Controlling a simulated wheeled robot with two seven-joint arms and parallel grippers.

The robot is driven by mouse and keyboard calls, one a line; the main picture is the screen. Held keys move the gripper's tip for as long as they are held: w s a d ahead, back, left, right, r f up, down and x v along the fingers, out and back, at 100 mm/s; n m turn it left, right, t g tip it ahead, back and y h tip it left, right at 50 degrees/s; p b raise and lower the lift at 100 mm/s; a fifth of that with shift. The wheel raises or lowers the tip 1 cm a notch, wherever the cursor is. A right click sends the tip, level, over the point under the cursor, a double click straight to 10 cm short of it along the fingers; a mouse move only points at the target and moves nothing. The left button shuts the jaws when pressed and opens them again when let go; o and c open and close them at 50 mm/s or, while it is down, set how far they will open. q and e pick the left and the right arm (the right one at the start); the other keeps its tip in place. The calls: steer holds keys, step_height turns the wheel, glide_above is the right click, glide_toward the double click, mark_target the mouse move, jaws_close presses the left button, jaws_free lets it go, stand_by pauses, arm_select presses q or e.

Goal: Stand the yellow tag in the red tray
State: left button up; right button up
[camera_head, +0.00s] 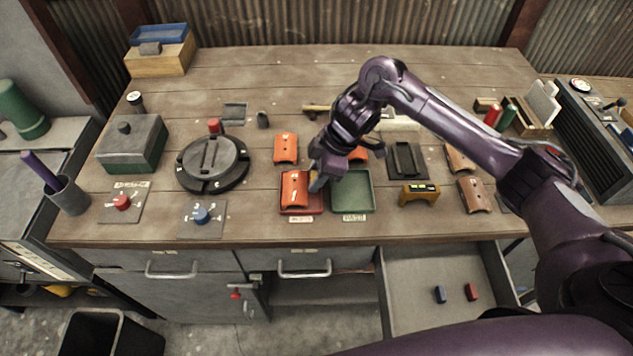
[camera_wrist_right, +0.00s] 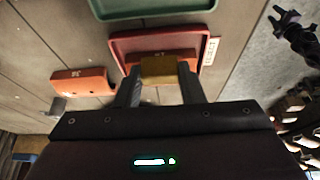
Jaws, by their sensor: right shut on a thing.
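The red tray (camera_head: 301,211) sits near the front edge of the bench, left of the green tray. An orange tag (camera_head: 294,188) is in it. The tray's rim also shows in the right wrist view (camera_wrist_right: 119,44). My right gripper (camera_head: 317,184) is low over the red tray's right side. In the right wrist view it is shut on a small yellow block (camera_wrist_right: 165,70), which looks like the yellow tag, in front of the orange tag. Whether the block touches the tray I cannot tell. In the head view the gripper hides most of it. My left gripper is not in view.
The green tray (camera_head: 353,192) stands close on the right. Another orange tag (camera_head: 286,148) lies behind the red tray. A yellow arched piece (camera_head: 419,194) stands further right. A round dark fixture (camera_head: 212,163) is at left. An open drawer (camera_head: 430,270) juts out below the bench.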

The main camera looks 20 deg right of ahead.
step_height(320, 180, down, 3)
steer(key=shift+r+p, duration=0.2)
steer(key=shift+p, duration=0.1)
steer(key=shift+f, duration=0.2)
steer(key=o, duration=1)
steer(key=shift+f, duration=0.15)
steer(key=shift+c, duration=0.2)
